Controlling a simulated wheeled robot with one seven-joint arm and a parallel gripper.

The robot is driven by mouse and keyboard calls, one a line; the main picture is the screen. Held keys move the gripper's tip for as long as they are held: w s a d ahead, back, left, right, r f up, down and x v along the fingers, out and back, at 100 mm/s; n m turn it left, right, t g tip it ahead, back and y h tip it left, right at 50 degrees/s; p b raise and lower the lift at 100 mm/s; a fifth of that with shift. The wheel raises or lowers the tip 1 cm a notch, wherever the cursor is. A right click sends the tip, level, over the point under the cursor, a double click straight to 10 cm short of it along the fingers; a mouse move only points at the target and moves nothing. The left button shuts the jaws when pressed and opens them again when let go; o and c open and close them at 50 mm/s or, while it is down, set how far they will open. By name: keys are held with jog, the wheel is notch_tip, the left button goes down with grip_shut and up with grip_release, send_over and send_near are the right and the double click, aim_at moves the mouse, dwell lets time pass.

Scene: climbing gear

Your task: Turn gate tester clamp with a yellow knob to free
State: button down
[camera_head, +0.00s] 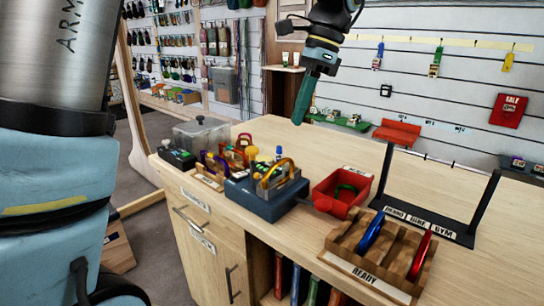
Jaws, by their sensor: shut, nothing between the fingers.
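The gate tester (262,203) is a blue-grey box on the wooden counter. A grey metal clamp part sits on top, with a gold-yellow curved carabiner (280,165) arching over it. A small yellow knob-like piece (252,153) shows at the back of the tester, partly crowded by other gear; I cannot tell how it is turned. My gripper (298,121) is shut and empty. It points down in the air, above and apart from the tester in the picture.
A wooden READY rack (408,262) holds blue and red carabiners. A black frame stand (452,232) rises behind it. A clear-lidded box (202,136) and small gear crowd the left. The counter behind the tester is bare.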

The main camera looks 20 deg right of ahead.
jog(key=p+x, duration=0.1)
jog(key=x, duration=0.2)
jog(key=a+x, duration=0.1)
jog(key=x, duration=0.3)
jog(key=a+p+x, duration=0.1)
jog(key=x, duration=0.2)
jog(key=shift+w+a+r+p, duration=0.2)
jog(key=shift+a+p, duration=0.05)
jog(key=shift+p, duration=0.1)
jog(key=shift+w+a+f, duration=0.15)
jog(key=shift+a+f, duration=0.15)
jog(key=shift+a, duration=0.3)
jog(key=shift+a+m+p, duration=0.4)
jog(key=shift+a+p, duration=0.15)
jog(key=shift+p, duration=0.05)
jog(key=shift+a+m, duration=0.1)
jog(key=shift+m, duration=0.2)
jog(key=shift+a+f, duration=0.1)
